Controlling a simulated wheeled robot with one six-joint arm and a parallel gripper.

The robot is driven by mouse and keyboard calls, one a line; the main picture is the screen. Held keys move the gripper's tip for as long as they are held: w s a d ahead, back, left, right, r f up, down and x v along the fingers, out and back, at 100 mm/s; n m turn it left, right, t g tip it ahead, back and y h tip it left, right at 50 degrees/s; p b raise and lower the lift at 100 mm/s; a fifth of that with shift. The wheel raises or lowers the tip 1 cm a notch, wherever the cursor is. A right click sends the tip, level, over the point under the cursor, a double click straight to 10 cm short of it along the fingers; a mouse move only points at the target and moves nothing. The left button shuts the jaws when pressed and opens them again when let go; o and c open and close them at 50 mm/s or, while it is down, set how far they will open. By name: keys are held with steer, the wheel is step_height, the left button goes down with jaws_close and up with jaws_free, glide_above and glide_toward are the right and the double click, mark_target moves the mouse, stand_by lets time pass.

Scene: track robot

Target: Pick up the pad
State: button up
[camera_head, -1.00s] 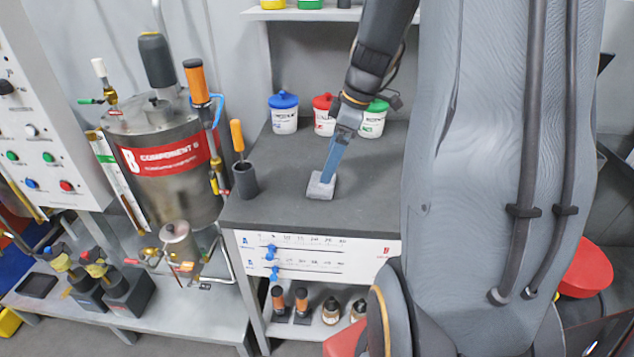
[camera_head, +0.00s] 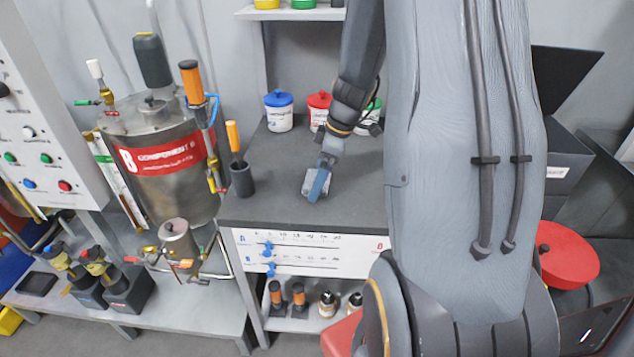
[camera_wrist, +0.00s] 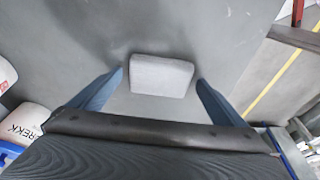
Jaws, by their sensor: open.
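The pad (camera_wrist: 161,76) is a small light grey block lying on the dark grey worktop (camera_head: 275,195). In the head view the pad (camera_head: 310,182) is partly hidden behind my gripper. My gripper (camera_head: 318,190) has blue fingers and reaches down over the pad. In the wrist view my gripper (camera_wrist: 160,80) is open, with one finger to the left and one to the right of the pad. Gaps show between the pad and both fingers, so it is not held.
Lidded tubs, blue (camera_head: 279,110), red (camera_head: 319,106) and a partly hidden green one (camera_head: 372,117), stand behind my gripper. A dark cup (camera_head: 241,180) holding an orange-handled tool stands at the worktop's left. A steel tank (camera_head: 165,160) stands further left.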

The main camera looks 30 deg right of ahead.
steer(key=c, duration=1.1)
steer(key=shift+r, duration=0.15)
step_height(320, 180, up, 10)
steer(key=shift+f+b, duration=0.1)
steer(key=shift+b, duration=0.8)
steer(key=shift+o, duration=0.9)
steer(key=shift+c, duration=0.7)
steer(key=shift+s, duration=0.1)
